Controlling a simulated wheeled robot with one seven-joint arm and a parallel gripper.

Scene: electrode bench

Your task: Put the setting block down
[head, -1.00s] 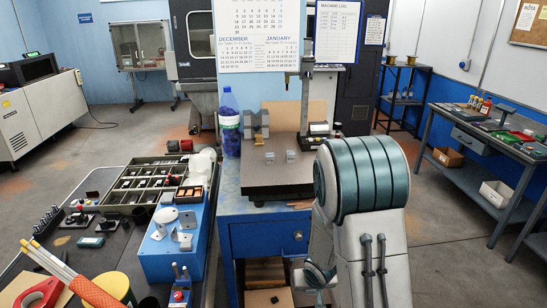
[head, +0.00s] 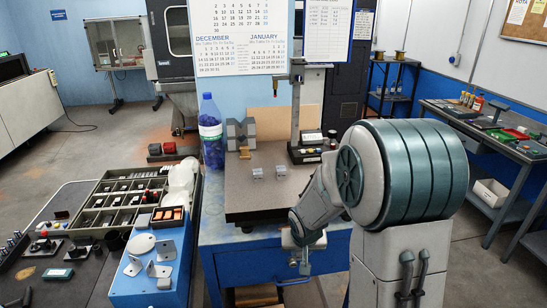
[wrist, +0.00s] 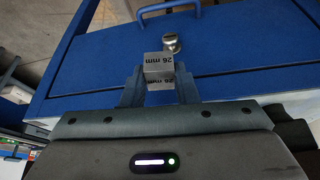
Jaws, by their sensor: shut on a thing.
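The setting block (wrist: 158,62) is a small grey metal block marked "26 mm". In the wrist view my gripper (wrist: 158,84) is shut on it, one finger on each side. Behind it are the blue drawer front, its lock and its handle. In the head view my gripper (head: 303,257) hangs in front of the blue cabinet, below the front edge of the dark surface plate (head: 270,205); the block is too small there to make out clearly. Two small grey blocks (head: 257,172) (head: 281,170) stand apart on the plate.
A V-block (head: 240,135) and a gauge stand (head: 297,110) stand at the back of the plate. A blue bottle (head: 211,135) is left of it. The plate's front half is clear. A parts tray (head: 85,222) and blue box (head: 130,290) are at left.

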